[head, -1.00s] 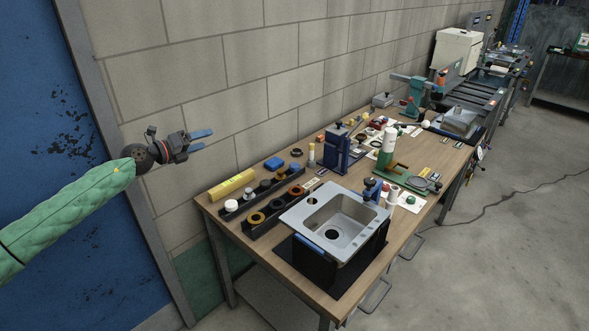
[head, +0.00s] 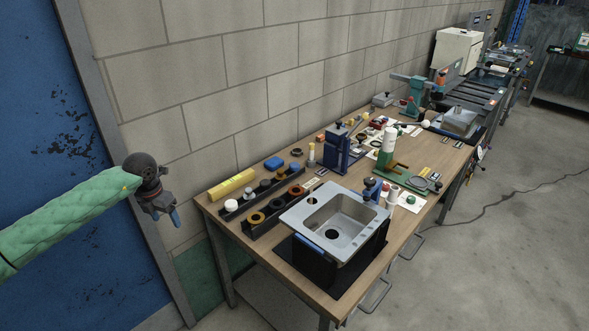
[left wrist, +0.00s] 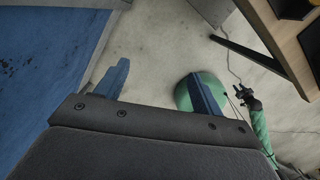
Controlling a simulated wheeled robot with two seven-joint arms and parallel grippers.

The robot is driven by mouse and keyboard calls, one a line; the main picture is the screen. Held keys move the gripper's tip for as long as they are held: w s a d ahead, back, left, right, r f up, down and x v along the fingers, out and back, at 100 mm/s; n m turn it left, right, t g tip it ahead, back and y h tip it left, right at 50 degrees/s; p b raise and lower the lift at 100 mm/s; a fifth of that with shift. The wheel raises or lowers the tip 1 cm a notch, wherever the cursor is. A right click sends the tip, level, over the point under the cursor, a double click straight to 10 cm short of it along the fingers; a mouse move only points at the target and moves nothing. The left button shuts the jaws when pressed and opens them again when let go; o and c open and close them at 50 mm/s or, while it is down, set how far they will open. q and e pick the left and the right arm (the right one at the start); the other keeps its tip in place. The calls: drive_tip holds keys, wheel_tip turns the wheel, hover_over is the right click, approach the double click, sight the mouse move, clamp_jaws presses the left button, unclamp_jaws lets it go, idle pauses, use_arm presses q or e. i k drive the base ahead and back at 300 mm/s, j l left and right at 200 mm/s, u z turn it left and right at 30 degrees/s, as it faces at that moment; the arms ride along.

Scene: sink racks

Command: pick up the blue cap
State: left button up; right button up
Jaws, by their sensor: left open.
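The back black rack on the bench holds several small round caps; a dark blue one (head: 265,184) seems to sit near its middle, but it is too small to be sure it is the blue cap. My left gripper (head: 175,217) hangs beyond the bench's left end, fingers pointing down, apart from the racks. In the left wrist view its two blue fingers (left wrist: 158,70) are spread with nothing between them. My right arm's dark gripper (left wrist: 244,92) shows small at the right of that view; its jaws cannot be made out.
A front rack (head: 268,228) and a steel sink (head: 304,214) stand closer. The block wall (head: 250,85) runs behind the bench.

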sight(293, 167)
drive_tip(key=i+l, duration=0.5)
drive_tip(key=l, duration=0.15)
drive_tip(key=i+l, duration=0.5)
drive_tip(key=l, duration=0.15)
drive_tip(key=i+l, duration=0.5)
drive_tip(key=l, duration=0.15)
